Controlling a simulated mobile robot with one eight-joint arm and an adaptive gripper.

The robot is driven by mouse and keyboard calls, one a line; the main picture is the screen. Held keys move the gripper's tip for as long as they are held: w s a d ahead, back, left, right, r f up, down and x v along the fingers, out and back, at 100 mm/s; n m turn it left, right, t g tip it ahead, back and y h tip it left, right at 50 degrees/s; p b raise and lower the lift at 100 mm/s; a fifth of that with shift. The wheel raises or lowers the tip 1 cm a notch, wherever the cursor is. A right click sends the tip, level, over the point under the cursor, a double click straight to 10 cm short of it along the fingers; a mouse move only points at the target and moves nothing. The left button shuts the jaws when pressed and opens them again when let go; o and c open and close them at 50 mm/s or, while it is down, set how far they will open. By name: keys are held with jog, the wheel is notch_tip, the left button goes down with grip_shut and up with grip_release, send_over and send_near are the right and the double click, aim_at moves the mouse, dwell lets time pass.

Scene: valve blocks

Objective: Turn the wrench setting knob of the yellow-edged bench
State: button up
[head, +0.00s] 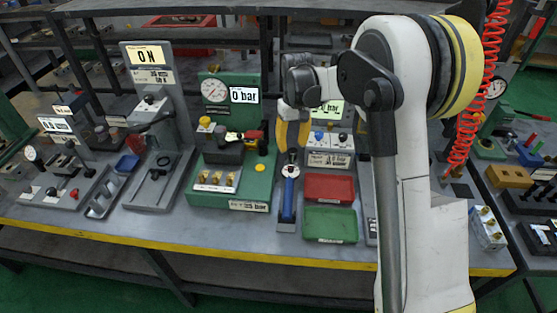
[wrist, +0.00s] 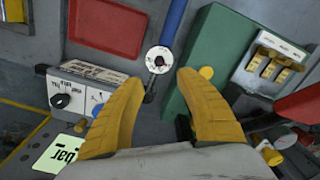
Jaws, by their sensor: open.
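The yellow-edged bench (head: 210,246) runs across the head view. On it lies a wrench with a blue handle (head: 287,200), which also shows at the top of the wrist view (wrist: 174,22). Its setting knob is a small dark piece on a round white dial (wrist: 158,60); the dial also shows in the head view (head: 291,171). My gripper (head: 292,138) has yellow fingers and is open and empty above the wrench head. In the wrist view my gripper (wrist: 158,80) points at the dial, which shows between and just past the fingertips. Contact with the knob is not visible.
A green block (wrist: 208,50) with brass fittings stands close on one side of the wrench. A red tray (head: 328,188), a green tray (head: 330,224) and a white control box (wrist: 85,88) are on the other. A grey stand (head: 150,110) is farther left.

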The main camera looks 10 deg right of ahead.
aim_at(291, 168)
notch_tip(291, 168, down, 11)
jog(key=b, duration=0.3)
jog(key=shift+s+r, duration=0.1)
grip_shut()
